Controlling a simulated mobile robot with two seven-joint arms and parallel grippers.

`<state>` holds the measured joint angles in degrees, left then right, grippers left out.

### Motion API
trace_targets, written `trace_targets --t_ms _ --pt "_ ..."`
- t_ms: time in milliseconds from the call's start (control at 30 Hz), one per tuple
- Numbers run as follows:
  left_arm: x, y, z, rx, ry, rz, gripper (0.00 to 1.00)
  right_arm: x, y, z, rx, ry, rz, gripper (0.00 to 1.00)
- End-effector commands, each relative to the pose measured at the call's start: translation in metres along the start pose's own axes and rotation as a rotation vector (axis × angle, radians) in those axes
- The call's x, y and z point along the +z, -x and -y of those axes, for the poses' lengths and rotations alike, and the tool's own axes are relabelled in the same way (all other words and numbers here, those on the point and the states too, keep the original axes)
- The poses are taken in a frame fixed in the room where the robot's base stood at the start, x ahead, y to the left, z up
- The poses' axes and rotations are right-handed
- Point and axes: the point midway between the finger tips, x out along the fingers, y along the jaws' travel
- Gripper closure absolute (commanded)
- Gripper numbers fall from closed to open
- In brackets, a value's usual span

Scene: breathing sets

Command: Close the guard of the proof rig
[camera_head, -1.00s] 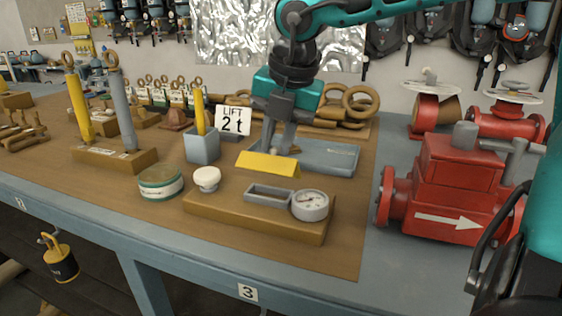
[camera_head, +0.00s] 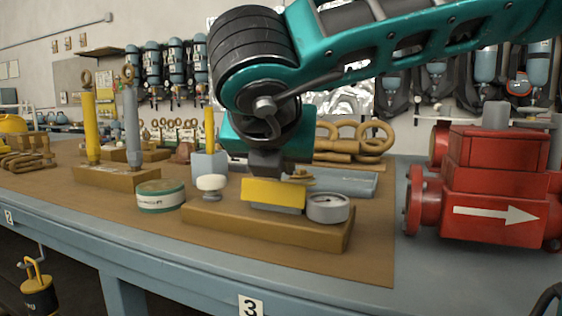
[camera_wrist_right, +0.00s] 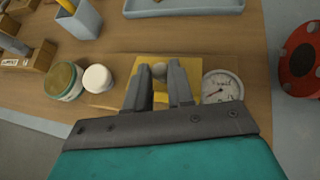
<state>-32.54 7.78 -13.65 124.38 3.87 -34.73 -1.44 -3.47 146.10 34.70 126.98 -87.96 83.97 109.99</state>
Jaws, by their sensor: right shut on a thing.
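The proof rig is a wooden base (camera_head: 225,215) on the brown mat, with a white knob (camera_head: 210,186) at left and a round gauge (camera_head: 328,207) at right. Its yellow guard (camera_head: 273,193) lies over the grey slot piece (camera_head: 272,209), whose front edge shows below it. The guard also shows in the right wrist view (camera_wrist_right: 192,66). My right gripper (camera_wrist_right: 161,82) is above the guard, its fingers around the guard's small round knob (camera_wrist_right: 159,70). In the head view my wrist hides the fingertips. I cannot tell whether the guard rests flat. My left gripper is not in view.
A green-and-white tin (camera_head: 160,195) stands left of the base. A blue-grey cup (camera_head: 209,165) and a shallow tray (camera_head: 345,182) are behind it. A red pump (camera_head: 495,185) with a white arrow stands at right. The mat's front strip is clear.

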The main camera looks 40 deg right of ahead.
Motion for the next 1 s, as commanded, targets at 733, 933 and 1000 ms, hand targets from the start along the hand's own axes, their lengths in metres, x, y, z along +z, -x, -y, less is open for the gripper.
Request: trace_targets --t_ms 733,933,1000 --pt "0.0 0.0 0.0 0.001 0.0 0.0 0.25 -0.018 -0.001 -0.002 -0.023 0.06 0.238 1.0" --pt "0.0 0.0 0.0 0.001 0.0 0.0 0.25 -0.018 -0.001 -0.002 -0.023 0.061 0.237 1.0" --pt "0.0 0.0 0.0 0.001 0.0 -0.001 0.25 -0.018 -0.001 -0.001 -0.023 0.061 0.236 1.0"
